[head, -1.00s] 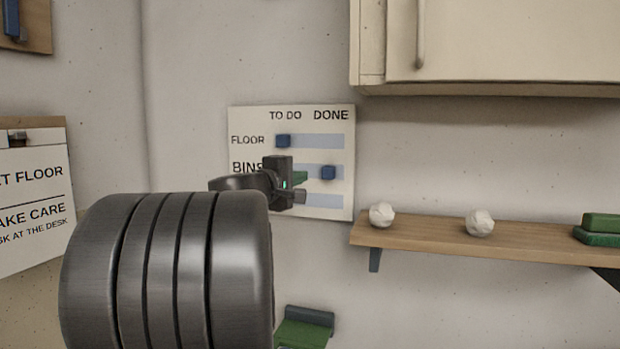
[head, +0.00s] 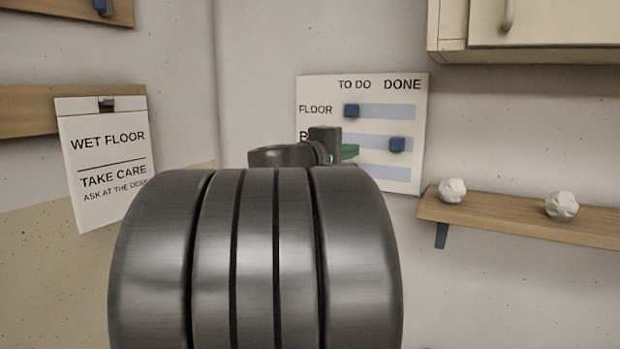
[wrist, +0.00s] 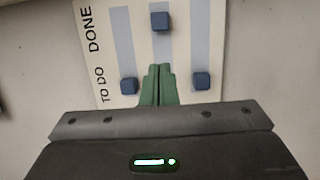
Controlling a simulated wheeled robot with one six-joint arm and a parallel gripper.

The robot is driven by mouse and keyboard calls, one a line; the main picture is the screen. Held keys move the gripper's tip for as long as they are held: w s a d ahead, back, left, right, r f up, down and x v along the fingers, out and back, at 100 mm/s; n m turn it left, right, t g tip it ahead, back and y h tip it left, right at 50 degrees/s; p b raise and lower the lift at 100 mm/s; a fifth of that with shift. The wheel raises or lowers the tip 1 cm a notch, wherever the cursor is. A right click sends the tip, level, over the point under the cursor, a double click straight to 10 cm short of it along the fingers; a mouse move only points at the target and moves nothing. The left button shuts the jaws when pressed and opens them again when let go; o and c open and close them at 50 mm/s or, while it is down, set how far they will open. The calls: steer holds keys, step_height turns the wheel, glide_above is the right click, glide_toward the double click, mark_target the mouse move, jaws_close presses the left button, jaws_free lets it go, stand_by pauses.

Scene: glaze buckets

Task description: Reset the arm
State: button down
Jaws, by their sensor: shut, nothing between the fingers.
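My gripper (wrist: 157,84) shows in the wrist view with its two green fingers together and nothing between them. In the head view my gripper (head: 349,151) is mostly hidden behind my own large grey arm link; a green finger shows in front of the board. The white TO DO / DONE board (head: 411,180) hangs on the wall beyond it. Its blue sliders sit on pale tracks: the FLOOR slider (head: 352,110) is at the left, under TO DO, and the slider below it (head: 397,144) is further right. The wrist view shows three blue sliders, one of them (wrist: 201,81) right of the fingers.
A wooden shelf (head: 510,222) at right holds two crumpled white balls (head: 453,190). A cream cabinet (head: 560,22) hangs above it. A WET FLOOR sign (head: 108,155) hangs from a wooden rail (head: 27,111) at left. Bare wall lies between sign and board.

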steer(key=w+d+p, duration=0.2)
steer(key=w, duration=0.2)
steer(key=w+d+p, duration=0.1)
steer(key=w+d, duration=0.1)
steer(key=w, duration=0.2)
steer(key=w+d+p, duration=0.2)
steer(key=w, duration=0.2)
steer(key=shift+r+p, duration=0.2)
steer(key=shift+p, duration=0.1)
steer(key=shift+w+a+p, duration=0.25)
steer(key=shift+a+p, duration=0.15)
steer(key=shift+a, duration=0.1)
steer(key=shift+w+a+p, duration=0.2)
steer(key=shift+a+p, duration=0.15)
steer(key=shift+a, duration=0.15)
steer(key=shift+w+a+f+p, duration=0.2)
steer(key=shift+w+a+p, duration=0.5)
steer(key=shift+a, duration=0.2)
steer(key=shift+s+d, duration=0.1)
steer(key=shift+s, duration=0.05)
